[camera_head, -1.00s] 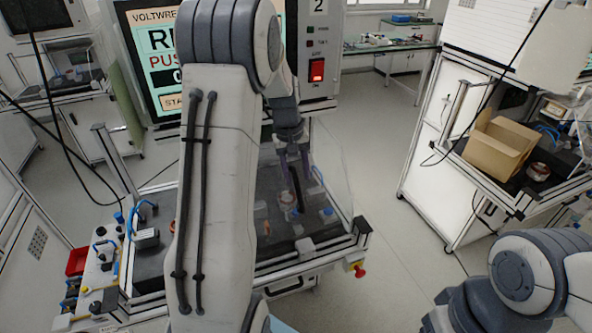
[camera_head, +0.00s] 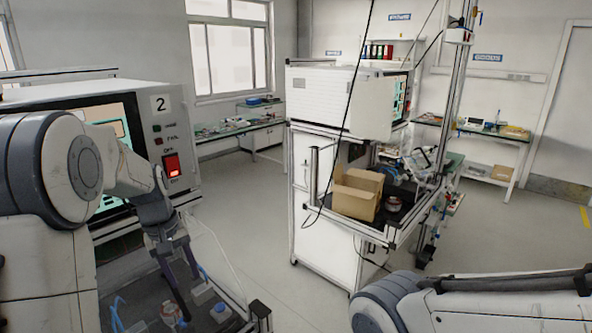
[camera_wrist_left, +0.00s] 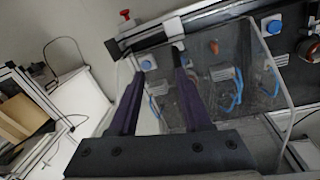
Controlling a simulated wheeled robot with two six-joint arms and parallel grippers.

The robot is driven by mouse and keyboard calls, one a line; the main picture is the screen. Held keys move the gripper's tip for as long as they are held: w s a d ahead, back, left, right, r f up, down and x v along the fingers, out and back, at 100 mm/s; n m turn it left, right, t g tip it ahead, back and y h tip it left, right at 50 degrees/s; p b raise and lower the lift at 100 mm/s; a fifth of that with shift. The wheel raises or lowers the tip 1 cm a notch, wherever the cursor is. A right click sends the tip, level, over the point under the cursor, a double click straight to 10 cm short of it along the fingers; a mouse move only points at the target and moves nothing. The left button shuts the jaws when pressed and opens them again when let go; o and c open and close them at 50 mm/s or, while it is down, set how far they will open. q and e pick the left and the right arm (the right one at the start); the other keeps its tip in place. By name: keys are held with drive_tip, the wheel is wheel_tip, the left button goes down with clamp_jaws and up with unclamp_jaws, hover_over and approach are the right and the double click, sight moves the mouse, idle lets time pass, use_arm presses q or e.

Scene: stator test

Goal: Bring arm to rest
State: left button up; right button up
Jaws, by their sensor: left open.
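My left arm comes in from the left in the head view, stretched over the test bench in front of monitor unit 2. My left gripper (camera_head: 188,295) points down over the dark bench top. In the left wrist view the left gripper (camera_wrist_left: 158,75) is open, its two dark fingers apart with nothing held between them. My right arm (camera_head: 480,298) lies across the lower right of the head view. Its gripper is out of view.
A clear panel (camera_wrist_left: 262,75) stands close beside the left fingers. The monitor unit (camera_head: 165,120) with a red switch stands behind the arm. A second bench holds an open cardboard box (camera_head: 357,196) and a copper-coloured ring part (camera_head: 393,204). Open floor lies between the benches.

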use_arm(q)
drive_tip(key=s+d+m+b, duration=0.1)
drive_tip(key=s+d+m, duration=0.35)
drive_tip(key=d, duration=0.75)
drive_tip(key=s+d+f+m+b, duration=0.1)
drive_tip(key=s+d+m, duration=0.4)
drive_tip(key=s, duration=0.5)
drive_tip(key=s+d+f+m+b, duration=0.2)
drive_tip(key=s+d+m, duration=0.3)
drive_tip(key=s, duration=0.6)
drive_tip(key=shift+d+f+g, duration=0.4)
drive_tip(key=shift+d+f, duration=0.25)
drive_tip(key=shift+d, duration=0.5)
